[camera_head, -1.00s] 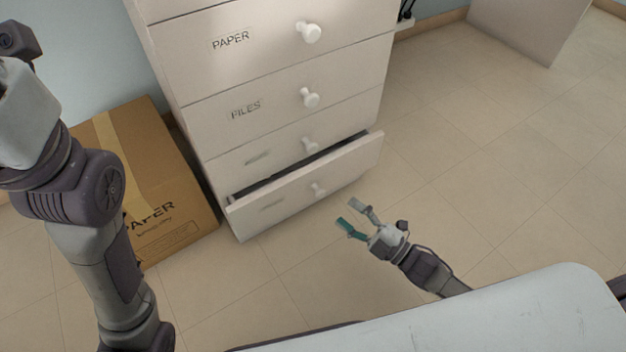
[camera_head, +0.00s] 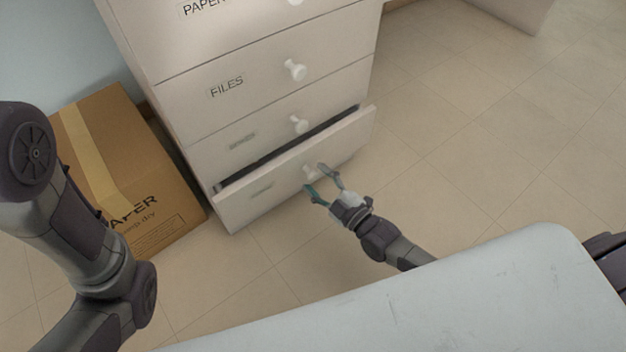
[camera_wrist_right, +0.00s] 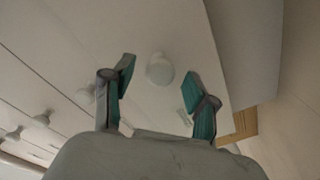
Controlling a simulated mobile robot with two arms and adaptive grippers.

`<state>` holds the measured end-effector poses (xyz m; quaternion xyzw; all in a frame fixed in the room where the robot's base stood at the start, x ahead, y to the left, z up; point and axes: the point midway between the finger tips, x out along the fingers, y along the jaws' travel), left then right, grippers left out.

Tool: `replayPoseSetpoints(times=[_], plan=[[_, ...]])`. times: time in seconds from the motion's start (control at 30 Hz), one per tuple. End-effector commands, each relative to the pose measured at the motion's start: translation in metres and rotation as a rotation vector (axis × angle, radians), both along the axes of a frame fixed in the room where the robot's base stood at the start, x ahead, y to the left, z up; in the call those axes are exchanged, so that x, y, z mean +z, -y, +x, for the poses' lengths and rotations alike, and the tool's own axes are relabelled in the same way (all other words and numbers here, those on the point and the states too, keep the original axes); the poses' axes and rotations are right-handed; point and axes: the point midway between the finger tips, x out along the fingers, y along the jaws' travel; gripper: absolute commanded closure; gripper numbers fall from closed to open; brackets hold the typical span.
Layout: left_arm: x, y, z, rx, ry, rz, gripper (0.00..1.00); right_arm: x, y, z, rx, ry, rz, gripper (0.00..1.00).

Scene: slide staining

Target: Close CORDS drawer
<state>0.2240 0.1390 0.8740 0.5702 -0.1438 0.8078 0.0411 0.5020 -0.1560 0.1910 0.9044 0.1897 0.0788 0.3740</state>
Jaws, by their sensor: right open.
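The bottom drawer (camera_head: 258,201) of the white cabinet stands partly pulled out, with a dark gap above its front. Its label is too blurred to read. Its round white knob (camera_head: 310,172) is at the middle of the front. My right gripper (camera_head: 315,177) is open at the knob, with its fingers reaching to either side of it in the head view. In the right wrist view the knob (camera_wrist_right: 160,69) shows between the two spread fingertips, and no finger visibly touches it. In the head view my left arm is at the left edge; its gripper is out of view.
The drawers above, including the FILES drawer (camera_head: 255,82), are shut. A cardboard box (camera_head: 158,215) stands on the floor left of the cabinet. Tiled floor (camera_head: 470,150) is free to the right. My pale base top is in the foreground.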

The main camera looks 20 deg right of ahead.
Motion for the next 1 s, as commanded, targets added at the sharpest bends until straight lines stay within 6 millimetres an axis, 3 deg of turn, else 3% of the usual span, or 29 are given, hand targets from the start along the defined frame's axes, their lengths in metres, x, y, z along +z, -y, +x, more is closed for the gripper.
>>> replayPoseSetpoints(times=[0.2,0.5,0.83,1.0], plan=[[-0.005,0.0,-0.006,0.001,0.017,0.001,0.19,-0.001,-0.008,0.017,0.0,-0.001,0.002,0.42],[-0.004,0.001,-0.007,0.001,0.019,0.002,0.19,0.0,-0.008,0.018,0.001,-0.001,0.001,0.42],[-0.004,0.001,-0.007,0.001,0.019,0.002,0.19,0.0,-0.008,0.018,0.0,-0.001,-0.001,0.97],[-0.004,0.001,-0.007,0.001,0.019,0.002,0.19,0.0,-0.008,0.018,0.0,-0.001,-0.001,1.0]])
